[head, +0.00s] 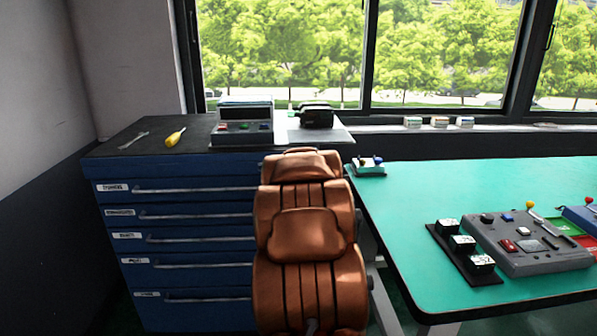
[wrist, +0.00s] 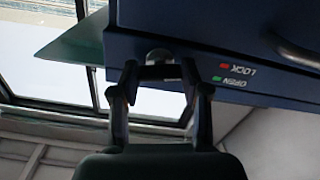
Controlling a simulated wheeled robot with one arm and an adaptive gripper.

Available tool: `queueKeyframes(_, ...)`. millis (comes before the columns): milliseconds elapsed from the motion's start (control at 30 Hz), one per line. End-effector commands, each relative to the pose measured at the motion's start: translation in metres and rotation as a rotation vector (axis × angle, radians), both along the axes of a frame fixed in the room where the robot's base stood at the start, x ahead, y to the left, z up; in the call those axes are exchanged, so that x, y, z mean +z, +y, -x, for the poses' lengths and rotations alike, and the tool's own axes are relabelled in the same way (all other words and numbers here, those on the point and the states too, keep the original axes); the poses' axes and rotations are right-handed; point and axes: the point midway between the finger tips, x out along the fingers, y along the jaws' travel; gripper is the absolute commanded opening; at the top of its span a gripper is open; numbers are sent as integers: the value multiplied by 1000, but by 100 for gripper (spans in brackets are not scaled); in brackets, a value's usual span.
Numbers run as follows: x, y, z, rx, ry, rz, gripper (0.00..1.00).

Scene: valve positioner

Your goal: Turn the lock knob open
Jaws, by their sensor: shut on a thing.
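The lock knob (wrist: 159,56) is a small grey rounded piece under the edge of the dark blue cabinet panel (wrist: 190,42) in the wrist view. My gripper (wrist: 161,71) has its two black fingertips at the knob and is shut on it. The fingers hide part of the knob, so its exact angle cannot be told. A red mark with LOCK (wrist: 238,68) and a green mark with OPEN (wrist: 231,82) are printed beside it, upside down. The head view shows the blue drawer cabinet (head: 190,203); neither the knob nor my gripper can be made out there.
A brown padded chair (head: 303,235) stands before the cabinet's right part. A green table (head: 410,210) is at the right, with a grey control box (head: 527,243) on it. A yellow screwdriver (head: 175,137) and a console (head: 243,128) lie on the cabinet top.

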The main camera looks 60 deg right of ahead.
Motion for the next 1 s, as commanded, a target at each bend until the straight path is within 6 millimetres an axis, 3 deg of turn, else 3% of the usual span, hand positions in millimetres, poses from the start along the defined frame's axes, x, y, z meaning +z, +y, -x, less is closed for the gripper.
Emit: queueKeyframes(1000,-5,1,-1,2,-705,-564,11)
